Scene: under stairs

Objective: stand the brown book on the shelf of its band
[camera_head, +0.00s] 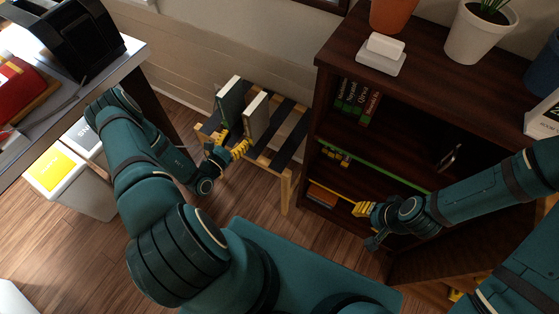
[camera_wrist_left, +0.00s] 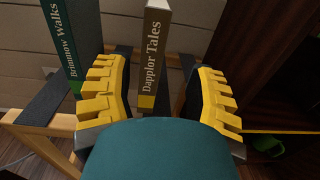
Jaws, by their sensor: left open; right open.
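The brown book (camera_head: 256,118) stands upright on a slatted wooden bench (camera_head: 287,172), its pale page edges up. In the left wrist view, the brown book (camera_wrist_left: 154,50) reads "Dapplor Tales" and has a yellow band low on its spine. My left gripper (camera_head: 230,150) is open at the book's near end; in the left wrist view its yellow fingers (camera_wrist_left: 160,72) are on either side of the spine, with gaps. The bookcase has a yellow-edged shelf (camera_head: 337,190) below a green-edged shelf (camera_head: 385,171). My right gripper (camera_head: 366,211) is open and empty in front of the yellow-edged shelf.
Several books (camera_head: 356,103) fill part of the upper shelf. An orange-brown item (camera_head: 321,195) lies on the yellow-edged shelf. Bins (camera_head: 62,182) stand at the left.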

